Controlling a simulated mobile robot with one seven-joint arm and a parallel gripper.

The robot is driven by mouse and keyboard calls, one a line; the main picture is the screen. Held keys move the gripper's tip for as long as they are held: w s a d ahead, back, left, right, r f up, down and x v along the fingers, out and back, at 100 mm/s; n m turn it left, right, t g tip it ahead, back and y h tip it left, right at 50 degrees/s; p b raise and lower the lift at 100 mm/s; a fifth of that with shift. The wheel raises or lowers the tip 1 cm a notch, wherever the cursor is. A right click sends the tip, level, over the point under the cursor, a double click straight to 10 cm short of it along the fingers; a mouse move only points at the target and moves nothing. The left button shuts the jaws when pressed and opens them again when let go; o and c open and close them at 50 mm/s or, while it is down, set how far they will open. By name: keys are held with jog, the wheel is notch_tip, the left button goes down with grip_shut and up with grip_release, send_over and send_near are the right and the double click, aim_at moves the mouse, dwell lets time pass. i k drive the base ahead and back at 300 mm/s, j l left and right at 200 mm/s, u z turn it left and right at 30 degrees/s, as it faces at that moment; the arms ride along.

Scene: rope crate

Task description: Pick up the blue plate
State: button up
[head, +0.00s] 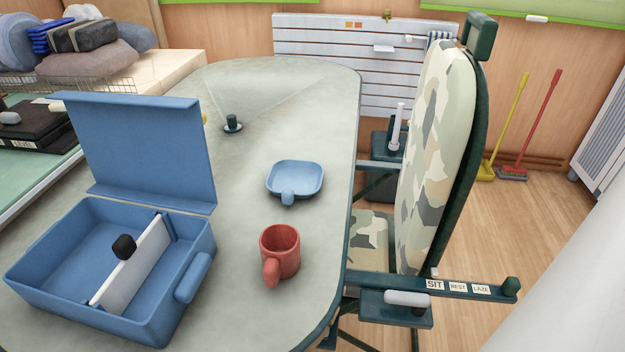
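The blue plate (296,177) lies on the table, right of the middle and near the table's right edge. It is a shallow, rounded-square dish with a short blue handle at its front. Nothing covers it. My gripper is not in the head view.
A red mug (280,251) stands in front of the plate. An open blue box (195,250) with a white divider and raised lid stands at the left. A small dark-green knob (232,123) is behind. A camouflage chair (432,160) stands against the right side. The table (290,100) is clear around the plate.

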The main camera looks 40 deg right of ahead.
aim_at(290, 180)
jog(key=k+l, duration=0.1)
jog(key=l, duration=0.45)
jog(key=k+l, duration=0.1)
jog(key=l, duration=0.45)
jog(key=k+l, duration=0.1)
jog(key=l, duration=0.5)
jog(key=i, duration=0.5)
